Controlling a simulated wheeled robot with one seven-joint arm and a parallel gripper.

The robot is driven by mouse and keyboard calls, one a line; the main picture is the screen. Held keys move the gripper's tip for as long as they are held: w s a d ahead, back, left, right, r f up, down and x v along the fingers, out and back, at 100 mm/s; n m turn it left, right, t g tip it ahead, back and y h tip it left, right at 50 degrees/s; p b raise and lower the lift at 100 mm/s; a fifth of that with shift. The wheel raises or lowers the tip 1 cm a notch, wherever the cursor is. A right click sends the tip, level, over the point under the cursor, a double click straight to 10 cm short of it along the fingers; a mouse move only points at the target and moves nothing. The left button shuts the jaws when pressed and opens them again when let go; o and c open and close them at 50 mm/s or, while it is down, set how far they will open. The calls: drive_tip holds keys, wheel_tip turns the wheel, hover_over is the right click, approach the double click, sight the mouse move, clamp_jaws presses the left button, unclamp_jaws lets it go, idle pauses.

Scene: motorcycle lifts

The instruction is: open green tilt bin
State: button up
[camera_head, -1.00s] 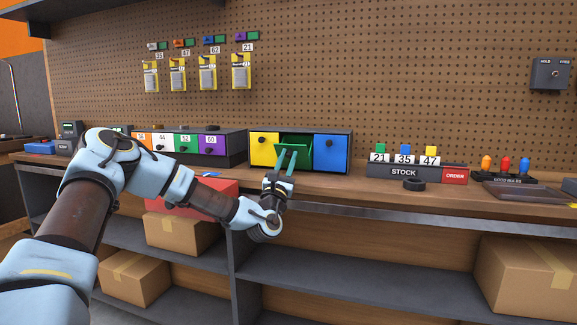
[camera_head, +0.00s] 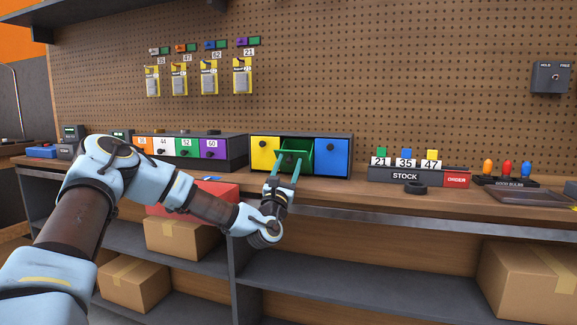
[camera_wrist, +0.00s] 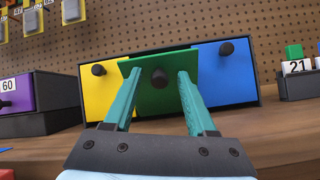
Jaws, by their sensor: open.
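The green tilt bin (camera_head: 297,157) is the middle one of three in a dark case, between a yellow bin (camera_head: 264,152) and a blue bin (camera_head: 331,156). Its front is tipped outward, with a dark gap above it in the head view. In the wrist view its green front (camera_wrist: 158,95) with a round dark knob (camera_wrist: 159,77) stands forward of its neighbours. My gripper (camera_head: 286,156) is open in front of it. In the wrist view the two teal fingers (camera_wrist: 158,75) lie on either side of the knob, apart from it.
The case stands on a wooden bench. Left of it is a rack of numbered coloured drawers (camera_head: 182,147). A red box (camera_head: 190,197) sits near the bench edge below my forearm.

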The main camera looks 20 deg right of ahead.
drive_tip(key=b+v, duration=0.1)
drive_tip(key=v, duration=1)
drive_tip(key=shift+r, duration=0.1)
